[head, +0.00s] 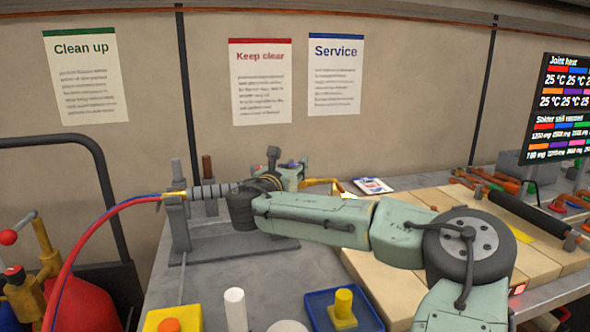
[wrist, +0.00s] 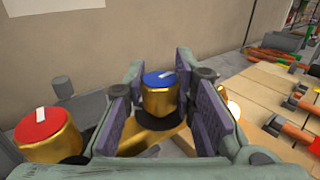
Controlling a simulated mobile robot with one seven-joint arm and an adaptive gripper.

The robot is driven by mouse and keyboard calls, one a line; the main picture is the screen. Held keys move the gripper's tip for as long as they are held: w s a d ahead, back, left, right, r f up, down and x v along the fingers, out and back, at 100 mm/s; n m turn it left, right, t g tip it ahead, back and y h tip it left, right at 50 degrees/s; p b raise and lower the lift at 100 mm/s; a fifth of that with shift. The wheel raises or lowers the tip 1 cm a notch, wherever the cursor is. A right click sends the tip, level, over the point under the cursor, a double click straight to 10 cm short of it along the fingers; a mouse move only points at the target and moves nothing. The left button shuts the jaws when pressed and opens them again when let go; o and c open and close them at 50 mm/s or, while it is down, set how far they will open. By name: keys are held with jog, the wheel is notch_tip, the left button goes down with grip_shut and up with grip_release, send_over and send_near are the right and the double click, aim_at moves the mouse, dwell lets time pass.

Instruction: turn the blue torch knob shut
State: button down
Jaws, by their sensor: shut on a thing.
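The blue torch knob (wrist: 159,79) has a blue top with a pale pointer mark and a gold ribbed side. In the wrist view it sits between the two dark pads of my gripper (wrist: 163,96), which is shut on it. The pointer slants toward the upper right. A red knob (wrist: 46,130) with a gold side stands to the left, outside the jaws. In the head view my gripper (head: 287,174) is at the torch (head: 207,191), and my wrist hides the knobs. The brass torch tip (head: 322,183) points right, with a pale glow near it.
A metal stand (head: 178,215) holds the torch, with red and blue hoses (head: 85,235) running left. A blue tray (head: 318,304) with a yellow piece is in front. Pale blocks (head: 450,207) lie right, with a paper card (head: 372,186) behind.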

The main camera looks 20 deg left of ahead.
aim_at(295, 165)
jog(key=shift+m+h, duration=0.8)
jog(key=shift+h, duration=0.4)
jog(key=shift+r, duration=0.15)
jog(key=c, duration=1.3)
grip_release()
notch_tip(295, 165, up, 10)
jog(key=shift+f, duration=0.1)
